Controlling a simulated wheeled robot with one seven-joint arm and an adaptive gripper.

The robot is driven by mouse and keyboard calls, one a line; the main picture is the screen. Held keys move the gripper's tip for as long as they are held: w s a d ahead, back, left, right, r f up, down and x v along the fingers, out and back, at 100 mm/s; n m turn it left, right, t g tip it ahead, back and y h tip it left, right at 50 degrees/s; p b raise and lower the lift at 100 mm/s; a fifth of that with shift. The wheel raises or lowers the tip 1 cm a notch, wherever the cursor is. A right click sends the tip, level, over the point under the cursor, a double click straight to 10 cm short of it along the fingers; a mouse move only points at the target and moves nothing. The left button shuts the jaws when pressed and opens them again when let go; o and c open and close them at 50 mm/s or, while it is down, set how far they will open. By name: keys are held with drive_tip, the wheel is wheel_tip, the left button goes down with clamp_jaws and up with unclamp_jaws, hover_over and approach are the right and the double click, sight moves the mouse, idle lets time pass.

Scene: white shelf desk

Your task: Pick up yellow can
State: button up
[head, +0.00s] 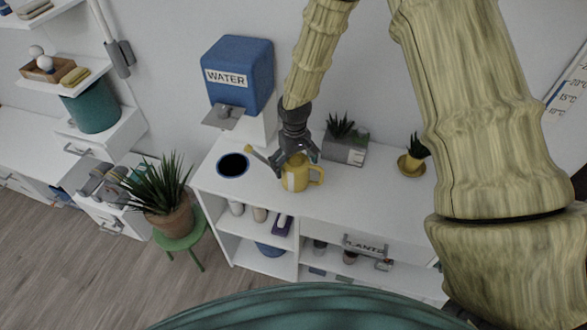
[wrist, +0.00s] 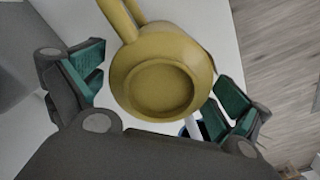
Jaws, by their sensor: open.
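The yellow can (head: 296,176) looks like a small watering can with a spout to the left and a loop handle to the right. It stands on the white shelf desk (head: 350,194). My gripper (head: 291,163) is at the can from above. In the wrist view the yellow can (wrist: 160,78) lies between the open green-padded fingers of my gripper (wrist: 165,92), with its round opening facing the camera. A gap shows on the left finger's side. The right finger is close to the can; I cannot tell whether it touches.
A blue water dispenser (head: 238,75) stands at the back left, with a dark round bowl (head: 233,165) in front of it. A grey planter (head: 345,145) and a small potted plant (head: 413,156) stand to the right. Clear desk lies right of the can.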

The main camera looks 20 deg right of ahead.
drive_tip(key=shift+f+p, duration=0.35)
drive_tip(key=shift+f, duration=1)
drive_tip(key=shift+s, duration=0.1)
drive_tip(key=c, duration=1)
